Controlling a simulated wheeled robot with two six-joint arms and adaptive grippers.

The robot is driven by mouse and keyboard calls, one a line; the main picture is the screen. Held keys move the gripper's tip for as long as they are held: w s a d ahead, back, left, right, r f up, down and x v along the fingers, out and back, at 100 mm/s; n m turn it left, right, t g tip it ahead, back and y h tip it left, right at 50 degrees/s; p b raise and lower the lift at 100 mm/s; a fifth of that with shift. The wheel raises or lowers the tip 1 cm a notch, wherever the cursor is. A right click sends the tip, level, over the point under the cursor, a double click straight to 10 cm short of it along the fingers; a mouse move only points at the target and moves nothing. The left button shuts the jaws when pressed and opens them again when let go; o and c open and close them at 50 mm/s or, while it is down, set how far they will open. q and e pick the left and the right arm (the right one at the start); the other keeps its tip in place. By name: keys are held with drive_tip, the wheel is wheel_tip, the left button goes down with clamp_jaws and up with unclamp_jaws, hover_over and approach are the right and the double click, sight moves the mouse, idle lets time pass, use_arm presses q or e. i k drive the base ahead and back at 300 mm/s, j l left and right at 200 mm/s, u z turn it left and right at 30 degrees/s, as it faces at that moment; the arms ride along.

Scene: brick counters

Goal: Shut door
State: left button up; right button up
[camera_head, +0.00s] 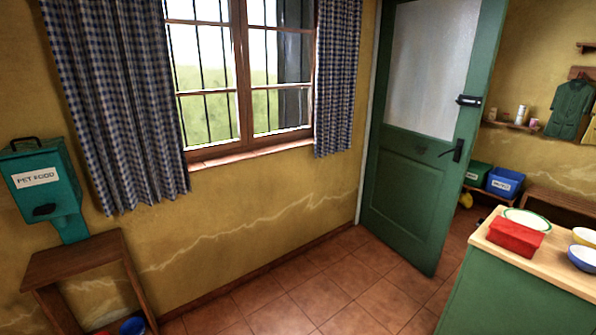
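A green door (407,188) with a frosted glass upper pane stands open in the camera_head view, right of the window. Its hinge side is at the left, by the yellow wall, and its free edge is at the right, swung out over the tiled floor. A black lever handle (457,150) sits near the free edge, with a dark latch (469,101) above it. Through the gap at its right I see another room. Neither of my grippers shows in this view.
A green counter (484,290) with a wooden top carries a red box (515,234) and bowls at the lower right, near the door's free edge. A wooden stand (75,262) and teal pet food bin (40,185) are at the left. Tiled floor (318,297) between is clear.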

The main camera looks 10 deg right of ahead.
sight(410, 200)
drive_tip(key=i+l+z, duration=0.15)
drive_tip(key=i+z, duration=0.3)
drive_tip(key=i+l+z, duration=0.1)
drive_tip(key=i+z, duration=0.15)
drive_tip(key=z, duration=0.2)
drive_tip(key=i+j+z, duration=0.1)
drive_tip(key=i+z, duration=0.3)
drive_tip(key=k, duration=0.05)
